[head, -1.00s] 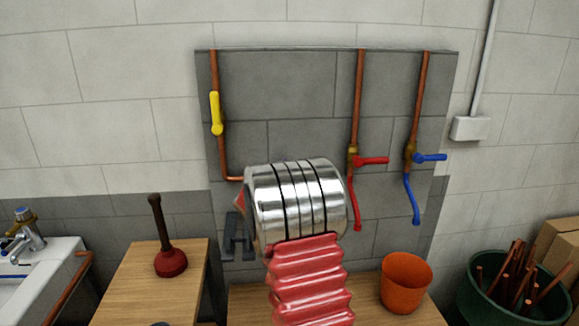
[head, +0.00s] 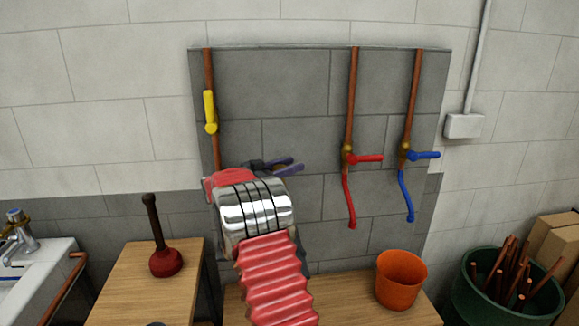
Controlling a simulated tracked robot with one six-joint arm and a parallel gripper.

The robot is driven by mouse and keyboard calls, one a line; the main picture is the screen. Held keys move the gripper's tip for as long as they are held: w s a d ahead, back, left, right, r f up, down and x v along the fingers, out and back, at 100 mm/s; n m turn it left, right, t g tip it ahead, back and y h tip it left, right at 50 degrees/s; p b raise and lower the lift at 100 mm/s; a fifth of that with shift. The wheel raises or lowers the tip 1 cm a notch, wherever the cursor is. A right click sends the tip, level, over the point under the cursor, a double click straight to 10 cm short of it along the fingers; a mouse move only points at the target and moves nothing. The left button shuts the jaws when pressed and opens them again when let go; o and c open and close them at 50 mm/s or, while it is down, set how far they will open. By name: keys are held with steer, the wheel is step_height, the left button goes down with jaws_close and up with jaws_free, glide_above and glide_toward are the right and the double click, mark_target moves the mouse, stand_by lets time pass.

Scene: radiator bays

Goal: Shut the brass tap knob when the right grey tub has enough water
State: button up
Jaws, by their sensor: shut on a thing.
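My gripper (head: 290,165), with dark purplish fingers, shows beyond my red and chrome arm, in front of the grey wall panel. Its fingers point right and are shut on a small brass-coloured piece (head: 279,168), which looks like the brass tap knob; little of it shows. The rest of that tap is hidden behind my arm. A copper pipe (head: 215,150) with a yellow lever (head: 210,112) runs down the panel to behind my gripper. No grey tub is in view, so its water level cannot be seen.
Red-lever (head: 368,158) and blue-lever (head: 426,155) taps are on the panel to the right. An orange pot (head: 400,280) stands on the wooden bench. A plunger (head: 166,262) is on the left bench, beside a white sink. A green bin (head: 500,310) holds copper pipes.

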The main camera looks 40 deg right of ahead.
steer(key=shift+s+d+g, duration=0.15)
steer(key=shift+s+g, duration=0.05)
steer(key=shift+g, duration=0.1)
steer(key=o, duration=1.1)
steer(key=shift+c, duration=0.2)
steer(key=shift+w, duration=0.1)
steer(key=w+a, duration=0.2)
steer(key=a, duration=1.1)
steer(key=shift+a, duration=0.4)
